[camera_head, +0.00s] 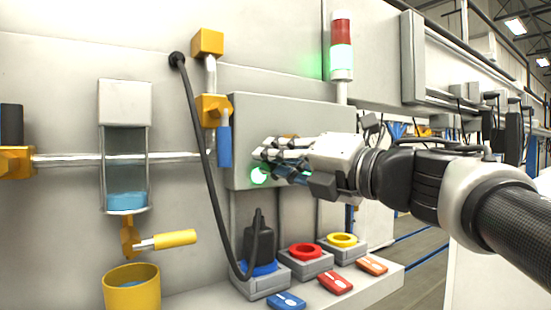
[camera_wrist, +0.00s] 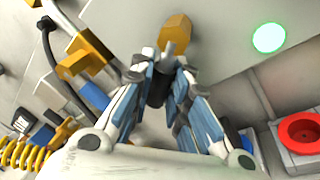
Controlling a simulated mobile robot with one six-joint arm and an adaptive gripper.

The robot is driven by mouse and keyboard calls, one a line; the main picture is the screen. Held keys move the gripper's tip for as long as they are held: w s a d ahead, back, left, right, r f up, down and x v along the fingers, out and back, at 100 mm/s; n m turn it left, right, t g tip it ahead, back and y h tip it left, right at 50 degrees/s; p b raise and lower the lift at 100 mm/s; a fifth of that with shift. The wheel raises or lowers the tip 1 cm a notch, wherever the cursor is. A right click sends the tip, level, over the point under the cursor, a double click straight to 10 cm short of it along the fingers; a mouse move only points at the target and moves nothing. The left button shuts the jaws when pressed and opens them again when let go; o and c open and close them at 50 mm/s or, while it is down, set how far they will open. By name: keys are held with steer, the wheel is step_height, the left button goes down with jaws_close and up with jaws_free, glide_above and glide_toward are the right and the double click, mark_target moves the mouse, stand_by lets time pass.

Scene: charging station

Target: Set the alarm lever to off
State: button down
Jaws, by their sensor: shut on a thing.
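A round green light (camera_head: 260,175) glows on the box just below the fingers. It also shows in the wrist view (camera_wrist: 268,38), right of the lever.
A signal tower (camera_head: 341,60) with a red top and a lit pale green section stands above the box. Left are a yellow valve with a blue handle (camera_head: 224,146) and a black cable (camera_head: 200,130). Below are red (camera_head: 306,251) and yellow (camera_head: 342,240) ringed sockets on a ledge.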

steer(key=shift+f, duration=0.1)
steer(key=c, duration=1.5)
jaws_free()
steer(key=v, duration=0.7)
steer(key=shift+s+d, duration=0.15)
steer(key=shift+d, duration=0.05)
